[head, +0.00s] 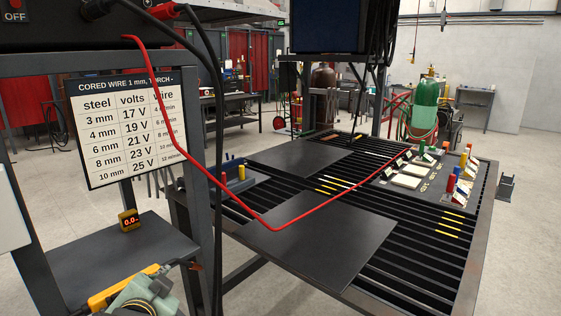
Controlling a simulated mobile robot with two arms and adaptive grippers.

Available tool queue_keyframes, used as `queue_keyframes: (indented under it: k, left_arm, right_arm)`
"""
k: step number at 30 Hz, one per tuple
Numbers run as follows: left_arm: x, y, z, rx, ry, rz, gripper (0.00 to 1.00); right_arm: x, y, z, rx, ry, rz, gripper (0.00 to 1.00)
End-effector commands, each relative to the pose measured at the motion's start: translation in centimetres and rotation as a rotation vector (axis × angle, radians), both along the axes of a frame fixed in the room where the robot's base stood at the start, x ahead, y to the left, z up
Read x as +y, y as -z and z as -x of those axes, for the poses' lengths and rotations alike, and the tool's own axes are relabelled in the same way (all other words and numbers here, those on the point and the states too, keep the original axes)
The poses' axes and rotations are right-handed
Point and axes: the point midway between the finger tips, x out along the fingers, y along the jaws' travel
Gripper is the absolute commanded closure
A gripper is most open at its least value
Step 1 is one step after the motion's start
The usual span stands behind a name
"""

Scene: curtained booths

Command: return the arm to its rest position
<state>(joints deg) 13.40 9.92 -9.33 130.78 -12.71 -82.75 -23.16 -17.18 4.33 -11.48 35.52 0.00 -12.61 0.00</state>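Neither of my grippers can be made out in the head view, so I cannot see whether they are open, shut or holding anything. At the bottom left, a grey-green rounded body (142,293) with a yellow bar beside it is cut off by the frame edge. I cannot tell whether it is part of my arm. The slatted welding table (405,277) fills the middle and right, with dark plates (318,236) lying on it.
A red cable (185,155) hangs from the machine at the upper left and sags across the table. A dark frame with a settings sign (128,125) and a low shelf (115,258) stands at left. Colored pieces (453,182) sit at the table's right. Floor is clear at far right.

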Motion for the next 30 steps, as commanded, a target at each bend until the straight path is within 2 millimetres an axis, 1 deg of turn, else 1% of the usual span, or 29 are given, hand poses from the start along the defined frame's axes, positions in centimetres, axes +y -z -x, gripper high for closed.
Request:
queue_keyframes:
  k: [1, 2, 3, 5, 6, 8, 9, 11, 12, 15, 21, 22, 23, 24, 29, 30]
  left_arm:
    - [-0.4, 3.7, 2.1, 0.073, -0.005, 0.049, 1.00]
    - [-0.7, 5.5, 3.2, 0.111, -0.009, 0.080, 1.00]
    - [-1.1, 7.8, 4.9, 0.161, -0.017, 0.119, 1.00]
    - [-1.6, 11.1, 7.6, 0.238, -0.033, 0.177, 1.00]
    - [-2.0, 13.1, 9.6, 0.288, -0.045, 0.215, 1.00]
    - [-2.5, 15.7, 12.5, 0.362, -0.068, 0.268, 1.00]
    - [-2.8, 17.2, 14.3, 0.405, -0.082, 0.299, 1.00]
    - [-3.2, 19.0, 16.9, 0.464, -0.106, 0.341, 1.00]
    - [-3.5, 20.0, 18.5, 0.501, -0.121, 0.366, 1.00]
    - [-4.0, 22.0, 22.2, 0.580, -0.159, 0.416, 1.00]
    - [-5.0, 24.6, 28.8, 0.718, -0.232, 0.500, 1.00]
    - [-5.1, 24.8, 29.7, 0.737, -0.244, 0.511, 1.00]
    - [-5.2, 25.4, 29.9, 0.747, -0.251, 0.516, 1.00]
    - [-5.2, 26.5, 29.2, 0.745, -0.248, 0.513, 1.00]
    - [-5.3, 30.7, 28.4, 0.763, -0.251, 0.508, 1.00]
    - [-5.4, 31.9, 28.3, 0.768, -0.251, 0.506, 1.00]
  right_arm:
    - [0.0, 0.0, 0.0, 0.000, 0.000, 0.000, 0.62]
    - [0.0, 0.0, 0.0, 0.000, -0.001, 0.000, 0.62]
    - [0.0, 0.0, 0.0, 0.000, -0.001, 0.000, 0.62]
    - [0.0, 0.0, 0.0, 0.000, -0.001, 0.000, 0.62]
    - [0.0, 0.0, 0.0, 0.000, -0.001, 0.000, 0.62]
    - [0.0, 0.0, 0.0, 0.000, -0.001, 0.000, 0.62]
    - [0.0, 0.0, 0.0, 0.000, -0.001, 0.000, 0.62]
    - [-0.1, 0.0, 0.0, 0.000, -0.001, 0.001, 0.62]
    - [-0.1, 0.0, 0.0, 0.001, -0.001, 0.001, 0.62]
    - [-0.2, 0.0, 0.0, 0.000, -0.002, 0.003, 0.62]
    - [-0.5, 0.0, 0.0, 0.000, -0.003, 0.005, 0.62]
    - [-0.5, 0.0, 0.0, 0.000, -0.002, 0.006, 0.62]
    - [-0.5, 0.0, 0.0, 0.001, -0.002, 0.007, 0.62]
    - [-0.5, 0.0, -0.1, 0.000, -0.002, 0.006, 0.62]
    - [-0.5, -0.1, 0.1, 0.001, -0.001, 0.006, 0.62]
    - [-0.5, -0.1, 0.1, 0.001, -0.001, 0.006, 0.62]
